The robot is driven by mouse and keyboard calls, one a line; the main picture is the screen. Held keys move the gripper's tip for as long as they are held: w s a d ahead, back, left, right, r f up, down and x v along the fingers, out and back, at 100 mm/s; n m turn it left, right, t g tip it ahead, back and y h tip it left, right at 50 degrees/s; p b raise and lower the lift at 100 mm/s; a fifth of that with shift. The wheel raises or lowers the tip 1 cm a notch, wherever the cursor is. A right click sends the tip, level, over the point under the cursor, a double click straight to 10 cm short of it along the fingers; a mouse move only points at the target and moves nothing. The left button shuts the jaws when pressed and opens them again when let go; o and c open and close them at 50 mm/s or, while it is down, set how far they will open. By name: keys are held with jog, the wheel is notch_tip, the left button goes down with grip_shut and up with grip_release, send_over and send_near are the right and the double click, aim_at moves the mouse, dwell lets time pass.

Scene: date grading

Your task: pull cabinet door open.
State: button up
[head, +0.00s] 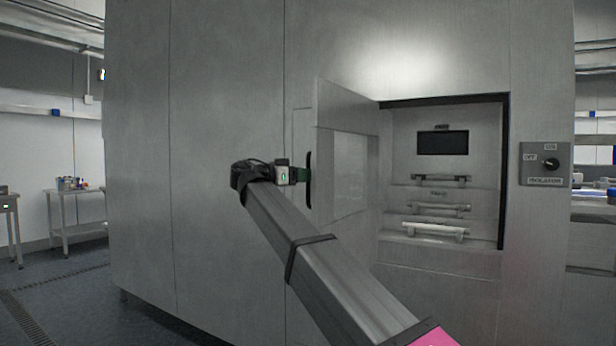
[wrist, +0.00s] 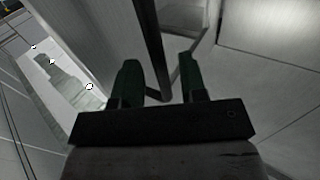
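The grey cabinet door (head: 345,110) stands swung out to the left of its opening, hinged at the opening's left side. Its dark upright handle (head: 309,180) is at the door's free edge. My gripper (head: 303,175) is at the handle, reaching it from the left. In the wrist view, the two green fingers of my gripper (wrist: 160,78) are apart, with the handle bar (wrist: 152,45) running between them. A gap shows between the bar and the right finger. The fingers' contact with the handle is partly hidden in the head view.
The open compartment (head: 440,262) holds a dark screen (head: 442,142) and several horizontal bars. An isolator switch (head: 545,164) is on the wall to the right. A steel table (head: 78,193) stands far left. The floor left of the cabinet is clear.

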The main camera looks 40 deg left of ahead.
jog(key=v, duration=0.9)
jog(key=shift+w+d+f, duration=0.1)
